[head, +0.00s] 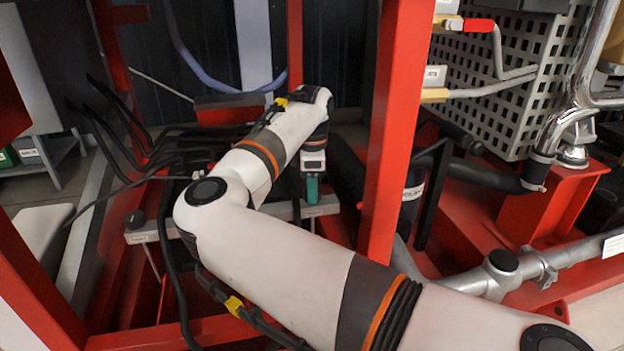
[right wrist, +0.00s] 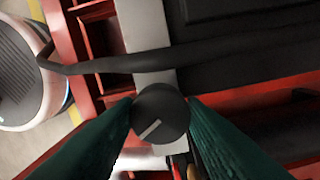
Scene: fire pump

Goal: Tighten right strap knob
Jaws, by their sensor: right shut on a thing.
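The right strap knob (right wrist: 160,113) is round and dark, with a white line across its face, and sits on a light grey strap bar (right wrist: 146,35) in the right wrist view. The teal fingers of my right gripper (head: 312,190) are on both sides of this knob and shut on it. In the head view the fingers point down at the bar's right end and hide the knob. Another black knob (head: 136,219) stands at the bar's left end. My left gripper is not in view.
A red upright post (head: 395,130) stands just right of my right gripper. Black cables (head: 115,135) and hoses run behind and left of the bar. A perforated grey panel (head: 510,80) and metal pipes fill the right side. A red frame surrounds the area.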

